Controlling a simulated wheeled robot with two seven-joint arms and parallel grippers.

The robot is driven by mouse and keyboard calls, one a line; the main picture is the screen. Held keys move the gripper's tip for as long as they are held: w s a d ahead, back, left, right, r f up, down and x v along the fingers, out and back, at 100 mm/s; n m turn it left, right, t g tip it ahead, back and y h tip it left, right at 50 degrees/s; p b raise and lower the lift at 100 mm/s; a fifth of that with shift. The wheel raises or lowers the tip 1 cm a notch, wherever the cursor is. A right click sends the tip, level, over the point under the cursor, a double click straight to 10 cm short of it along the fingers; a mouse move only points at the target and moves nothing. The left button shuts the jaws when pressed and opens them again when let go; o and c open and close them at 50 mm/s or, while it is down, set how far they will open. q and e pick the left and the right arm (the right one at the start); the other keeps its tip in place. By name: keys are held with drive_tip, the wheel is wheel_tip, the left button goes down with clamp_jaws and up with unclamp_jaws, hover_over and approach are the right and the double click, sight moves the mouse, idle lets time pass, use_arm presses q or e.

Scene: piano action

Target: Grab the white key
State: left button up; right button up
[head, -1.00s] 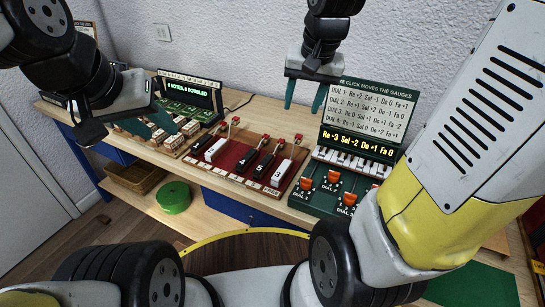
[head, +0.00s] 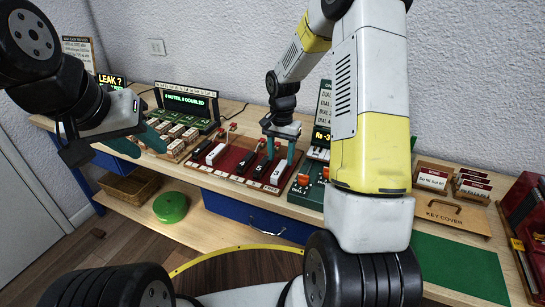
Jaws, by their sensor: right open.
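A red board (head: 238,171) on the bench carries a row of white and black keys. One white key (head: 215,154) lies at its left part, and another white key (head: 277,171) stands at its right end. My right gripper (head: 280,158) is open, pointing down, with its teal fingers on either side of the right-hand white key, near its top. I cannot tell whether they touch it. My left gripper (head: 138,142) hangs at the left by the wooden block rack, its teal fingers apart and nothing visible between them.
A rack of wooden blocks (head: 180,143) with a green-lit display (head: 187,101) stands left of the red board. A green dial box (head: 306,193) is close on the right, partly behind my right arm. A key cover (head: 447,215) and card holders (head: 471,185) lie further right.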

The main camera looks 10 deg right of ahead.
sight(281, 165)
drive_tip(key=f, duration=0.4)
drive_tip(key=shift+s+f, duration=0.15)
drive_tip(key=shift+s, duration=0.1)
clamp_jaws()
